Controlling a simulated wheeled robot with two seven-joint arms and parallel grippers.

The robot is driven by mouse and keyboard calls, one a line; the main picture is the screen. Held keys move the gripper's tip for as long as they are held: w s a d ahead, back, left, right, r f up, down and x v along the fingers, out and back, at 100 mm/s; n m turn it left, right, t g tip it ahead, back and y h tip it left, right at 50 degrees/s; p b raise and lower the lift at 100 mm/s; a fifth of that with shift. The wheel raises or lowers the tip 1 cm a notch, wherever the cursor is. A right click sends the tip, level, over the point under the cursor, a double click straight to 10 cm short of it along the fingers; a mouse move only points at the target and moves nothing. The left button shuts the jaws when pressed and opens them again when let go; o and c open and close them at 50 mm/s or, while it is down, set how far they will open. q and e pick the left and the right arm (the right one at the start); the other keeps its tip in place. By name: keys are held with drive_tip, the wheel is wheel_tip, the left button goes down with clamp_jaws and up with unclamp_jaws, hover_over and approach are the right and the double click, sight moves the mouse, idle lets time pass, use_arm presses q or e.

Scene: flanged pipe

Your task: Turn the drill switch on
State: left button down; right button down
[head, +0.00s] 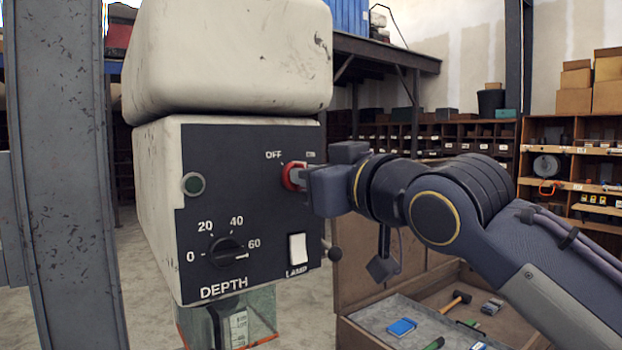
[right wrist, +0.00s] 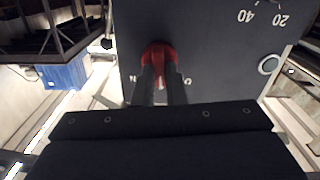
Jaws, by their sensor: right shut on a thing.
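The drill head (head: 225,150) is a worn cream housing with a dark control panel (head: 230,170). The red rotary switch (head: 292,176) sits at the panel's upper right, with OFF printed at its left and a partly hidden label above right. My right gripper (head: 305,178) comes in from the right and is shut on the red switch. In the right wrist view both dark fingers meet the red switch (right wrist: 158,54) against the panel. The switch's exact angle is hard to tell behind the fingers. My left gripper is not in view.
A grey steel column (head: 70,170) stands at left. An open toolbox (head: 400,320) lies below my right arm. Shelves (head: 580,150) stand behind.

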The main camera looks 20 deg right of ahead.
drive_tip(key=m, duration=1)
drive_tip(key=shift+d+f, duration=0.1)
drive_tip(key=shift+d, duration=0.1)
drive_tip(key=shift+m, duration=0.3)
drive_tip(key=c, duration=1.5)
unclamp_jaws()
drive_tip(key=b+v, duration=0.1)
drive_tip(key=v, duration=0.6)
drive_tip(key=shift+s+d+b, duration=0.15)
drive_tip(key=shift+s+b, duration=0.2)
